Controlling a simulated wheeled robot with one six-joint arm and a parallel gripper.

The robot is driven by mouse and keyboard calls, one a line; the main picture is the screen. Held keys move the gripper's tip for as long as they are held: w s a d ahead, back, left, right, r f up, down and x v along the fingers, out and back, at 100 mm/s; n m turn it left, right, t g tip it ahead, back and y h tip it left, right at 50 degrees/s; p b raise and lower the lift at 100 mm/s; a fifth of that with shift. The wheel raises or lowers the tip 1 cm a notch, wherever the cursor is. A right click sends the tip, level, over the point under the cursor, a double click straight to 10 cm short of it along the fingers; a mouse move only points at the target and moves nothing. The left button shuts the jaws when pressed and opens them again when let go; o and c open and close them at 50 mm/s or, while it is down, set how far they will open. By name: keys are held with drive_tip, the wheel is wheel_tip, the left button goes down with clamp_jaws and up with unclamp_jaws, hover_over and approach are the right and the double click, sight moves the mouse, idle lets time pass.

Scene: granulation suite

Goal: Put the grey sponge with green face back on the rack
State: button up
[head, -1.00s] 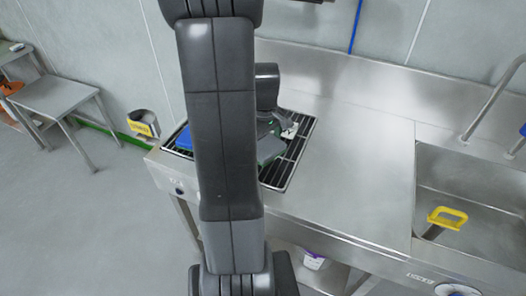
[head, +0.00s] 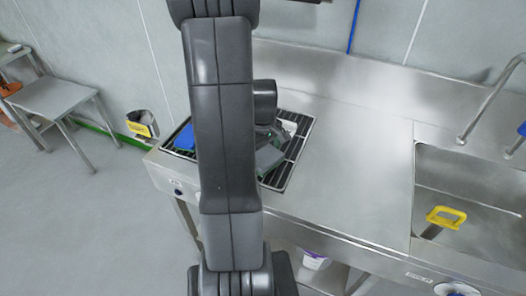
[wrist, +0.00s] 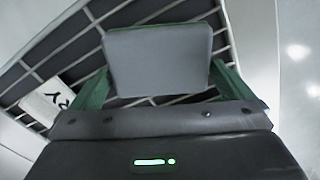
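The grey sponge (wrist: 158,62) is between the two green fingers of my gripper (wrist: 160,75) in the wrist view, with a finger against each side. A thin strip of green shows along its far edge. In the head view the grey sponge (head: 268,157) is over the right part of the black slatted rack (head: 297,150), under my wrist. The rack's bars also show behind the sponge in the wrist view (wrist: 62,62). I cannot tell whether the sponge touches the bars. My arm hides the middle of the rack in the head view.
A blue item (head: 185,138) lies at the rack's left side. A white tag (wrist: 45,103) with dark marks lies by the rack's edge. The steel counter (head: 350,165) is clear right of the rack, up to the sink (head: 470,190) with a yellow-handled item (head: 445,216).

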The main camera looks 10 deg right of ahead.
sight(263, 154)
drive_tip(key=shift+r, duration=0.15)
wheel_tip(263, 154, up, 12)
idle(0.4)
